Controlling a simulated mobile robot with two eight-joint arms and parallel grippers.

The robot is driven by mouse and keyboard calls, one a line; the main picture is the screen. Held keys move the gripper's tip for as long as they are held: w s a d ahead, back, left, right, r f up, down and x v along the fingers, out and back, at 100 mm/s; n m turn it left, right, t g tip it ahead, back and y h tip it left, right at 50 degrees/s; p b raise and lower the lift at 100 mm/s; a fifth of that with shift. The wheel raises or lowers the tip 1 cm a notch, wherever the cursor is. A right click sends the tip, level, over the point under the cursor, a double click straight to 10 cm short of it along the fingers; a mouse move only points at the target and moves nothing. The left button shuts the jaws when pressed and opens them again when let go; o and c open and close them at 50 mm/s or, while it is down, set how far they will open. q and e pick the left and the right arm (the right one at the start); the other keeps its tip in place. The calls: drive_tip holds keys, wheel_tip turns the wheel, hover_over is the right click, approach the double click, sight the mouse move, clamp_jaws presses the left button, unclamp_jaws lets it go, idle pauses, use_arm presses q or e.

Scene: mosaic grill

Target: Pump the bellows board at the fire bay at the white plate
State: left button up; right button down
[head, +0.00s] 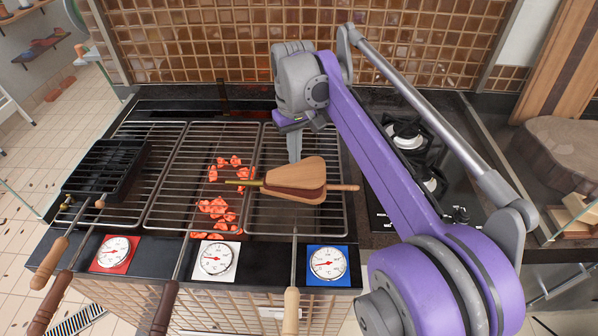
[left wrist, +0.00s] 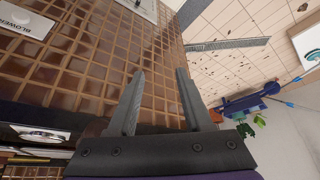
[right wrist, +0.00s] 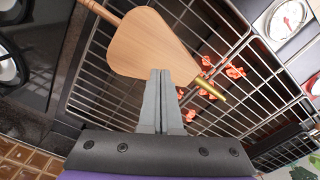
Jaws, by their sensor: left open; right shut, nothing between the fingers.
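The bellows (head: 298,178), with a wooden top board, dark red sides and a brass nozzle, lies over the grate between the middle and right bays. Its nozzle points left toward glowing coals (head: 217,208) in the middle bay, behind the white plate (head: 216,259). My right gripper (head: 294,158) is shut and empty, pointing down at the far edge of the bellows board. In the right wrist view its closed fingertips (right wrist: 162,74) overlap the board (right wrist: 150,45); contact cannot be told. My left gripper (left wrist: 157,78) is open and empty, away from the bellows, in the left wrist view.
A red-plate gauge (head: 115,253) and a blue-plate gauge (head: 328,264) flank the white one. Wooden-handled tools (head: 165,307) stick out over the front edge. A black rack (head: 105,167) sits on the left grate. Gas burners (head: 405,134) lie right, behind my right arm.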

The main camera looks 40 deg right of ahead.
drive_tip(key=shift+r+p, duration=1)
drive_tip(key=shift+r, duration=0.45)
use_arm(q)
drive_tip(key=r, duration=0.1)
drive_tip(key=w+r+p, duration=0.1)
drive_tip(key=r, duration=0.1)
drive_tip(key=w+r+p, duration=0.1)
drive_tip(key=r, duration=0.1)
drive_tip(key=shift+r, duration=0.2)
use_arm(e)
wheel_tip(320, 180, up, 3)
drive_tip(key=shift+r, duration=0.1)
use_arm(q)
drive_tip(key=shift+s, duration=0.15)
drive_tip(key=shift+f, duration=0.1)
